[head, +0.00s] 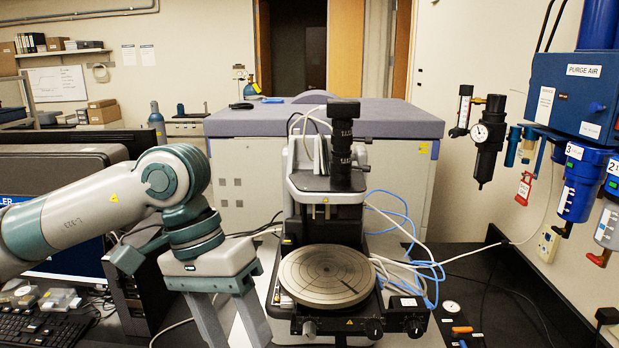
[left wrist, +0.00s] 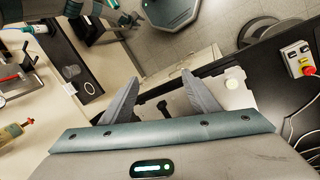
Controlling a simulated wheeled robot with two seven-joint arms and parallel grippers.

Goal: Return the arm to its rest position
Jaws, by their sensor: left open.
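My left arm (head: 85,218) reaches in from the left in the head view, its wrist bent so the gripper (head: 232,322) points down. The gripper is left of the profiler's round stage (head: 326,275) and apart from it in the picture. Its two fingers are spread with nothing between them; their ends run to the bottom edge. The left wrist view shows the same open gripper (left wrist: 159,78) over a dark bench edge and a light panel.
The stylus profiler (head: 328,190) stands on the black bench, with blue and white cables at its right. A keyboard (head: 45,328) and computer tower (head: 130,290) are at left. Purge-air filters (head: 570,185) hang at right. A red-button box (left wrist: 300,60) shows in the wrist view.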

